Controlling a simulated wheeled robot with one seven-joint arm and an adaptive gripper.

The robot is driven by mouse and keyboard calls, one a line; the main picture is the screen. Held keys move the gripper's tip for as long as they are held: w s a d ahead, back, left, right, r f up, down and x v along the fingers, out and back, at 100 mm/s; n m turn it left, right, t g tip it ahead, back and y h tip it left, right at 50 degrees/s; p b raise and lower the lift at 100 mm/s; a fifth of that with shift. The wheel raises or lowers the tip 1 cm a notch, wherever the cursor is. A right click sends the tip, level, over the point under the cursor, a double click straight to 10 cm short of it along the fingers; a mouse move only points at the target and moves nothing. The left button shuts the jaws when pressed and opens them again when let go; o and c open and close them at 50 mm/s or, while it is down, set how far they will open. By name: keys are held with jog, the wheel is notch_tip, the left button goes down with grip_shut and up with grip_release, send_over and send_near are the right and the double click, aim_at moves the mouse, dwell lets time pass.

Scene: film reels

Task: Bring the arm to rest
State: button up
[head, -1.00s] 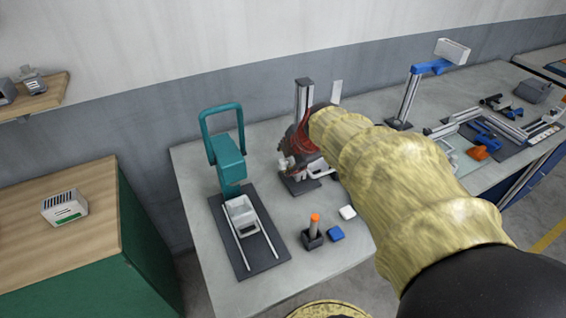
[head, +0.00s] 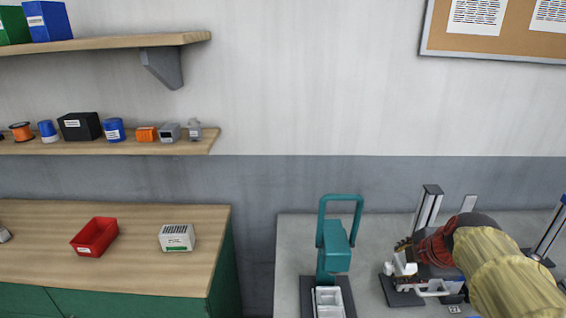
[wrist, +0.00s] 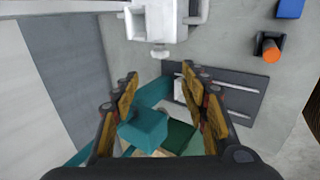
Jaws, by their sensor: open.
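My arm, in a yellow sleeve, reaches in from the lower right in the head view. My gripper (head: 408,262) is at its end, low over the grey workbench (head: 295,248). In the wrist view my gripper (wrist: 163,105) has its two fingers spread wide with nothing held between them. The teal handled device (head: 334,248) stands to its left in the head view. Part of that device (wrist: 143,128) shows beyond and between the fingers in the wrist view, apart from them as far as I can see.
A white-and-grey fixture (wrist: 158,22) is close above the fingers in the wrist view. An orange-topped holder (wrist: 270,50) stands at right. A wooden-topped green cabinet (head: 150,215) holds a red bin (head: 95,237) and a white box (head: 177,238). Wall shelves hold several small items.

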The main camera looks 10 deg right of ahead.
jog(key=s+a+f+m+g, duration=0.25)
jog(key=s+a+m, duration=0.6)
jog(key=m, duration=0.85)
jog(key=s+a+r+n+t+y, duration=0.1)
jog(key=s+a+r+n, duration=0.1)
jog(key=a, duration=1.1)
jog(key=shift+s+y, duration=0.4)
jog(key=shift+s, duration=0.05)
